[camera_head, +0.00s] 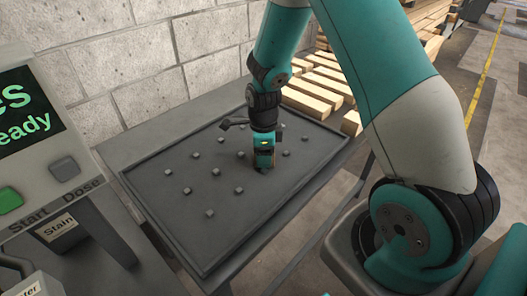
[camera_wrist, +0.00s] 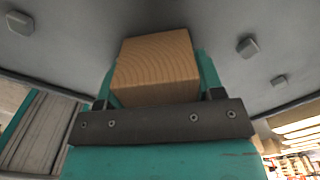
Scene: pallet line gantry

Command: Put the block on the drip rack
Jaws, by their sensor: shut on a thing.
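The drip rack (camera_head: 235,217) is a dark grey tray with a raised rim and several small grey pegs, on a table by the wall. My gripper (camera_head: 263,163) points down over the right part of the rack, among the pegs. In the wrist view the pale wooden block (camera_wrist: 155,68) with curved grain sits between the teal fingers, and my gripper is shut on it. In the head view the block is mostly hidden by the gripper. I cannot tell whether its underside touches the rack.
A machine with a green-lit screen (camera_head: 28,110) and buttons stands at the left, beside the rack. A block wall (camera_head: 150,70) rises behind the table. Stacked timber (camera_head: 318,85) lies behind at the right. The left part of the rack holds only pegs.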

